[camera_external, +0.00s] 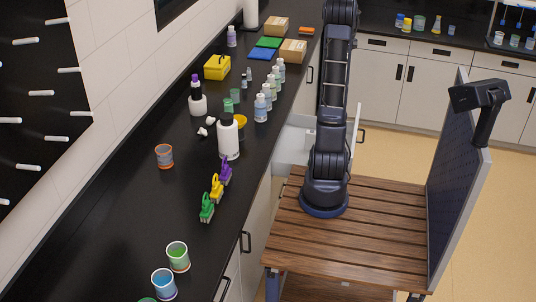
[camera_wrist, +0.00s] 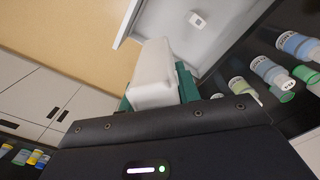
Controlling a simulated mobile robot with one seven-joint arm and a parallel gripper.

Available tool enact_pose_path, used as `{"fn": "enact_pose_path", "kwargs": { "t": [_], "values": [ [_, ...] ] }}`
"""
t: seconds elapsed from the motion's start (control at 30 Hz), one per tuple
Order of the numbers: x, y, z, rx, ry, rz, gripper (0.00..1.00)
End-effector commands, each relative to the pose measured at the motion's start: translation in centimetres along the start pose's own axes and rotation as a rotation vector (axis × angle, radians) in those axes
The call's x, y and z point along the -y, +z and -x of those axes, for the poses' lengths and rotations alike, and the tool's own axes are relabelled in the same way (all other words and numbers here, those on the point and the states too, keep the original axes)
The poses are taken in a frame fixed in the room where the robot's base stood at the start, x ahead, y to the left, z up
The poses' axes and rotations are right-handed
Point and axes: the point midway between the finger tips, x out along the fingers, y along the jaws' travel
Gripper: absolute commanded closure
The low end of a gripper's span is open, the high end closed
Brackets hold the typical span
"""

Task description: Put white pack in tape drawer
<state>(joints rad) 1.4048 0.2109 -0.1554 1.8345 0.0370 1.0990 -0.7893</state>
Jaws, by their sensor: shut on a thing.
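The white pack (camera_wrist: 153,75) is a pale block with rounded edges. In the wrist view it sits between the teal fingers of my gripper (camera_wrist: 157,88), which is shut on it. An open white drawer (camera_wrist: 207,48) lies beyond the pack, with a small white item bearing a dark mark (camera_wrist: 197,20) in it. In the external view the open drawer (camera_external: 292,142) juts from the counter, partly behind my arm; its contents cannot be made out. My gripper and the pack do not show there. I cannot tell the pack's height above the drawer.
The black counter (camera_external: 130,215) beside the drawer holds several bottles (camera_external: 262,107), a white wash bottle (camera_external: 228,140), coloured clips (camera_external: 216,188), a yellow box (camera_external: 217,67) and cardboard boxes (camera_external: 292,51). Lower cabinets (camera_external: 385,90) stand at the back. Tan floor is clear between.

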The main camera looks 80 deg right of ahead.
Motion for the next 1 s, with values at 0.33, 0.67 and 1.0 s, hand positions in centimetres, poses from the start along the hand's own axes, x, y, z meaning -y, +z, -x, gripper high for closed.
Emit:
{"fn": "enact_pose_path", "kwargs": {
  "t": [0.33, 0.67, 1.0],
  "values": [
    [-0.1, 0.2, -12.6, 0.006, -0.005, -0.003, 0.95],
    [-0.1, 0.1, -22.2, 0.001, -0.001, -0.001, 0.95],
    [0.0, 0.2, -26.7, 0.003, -0.003, -0.002, 0.95]
  ]
}}
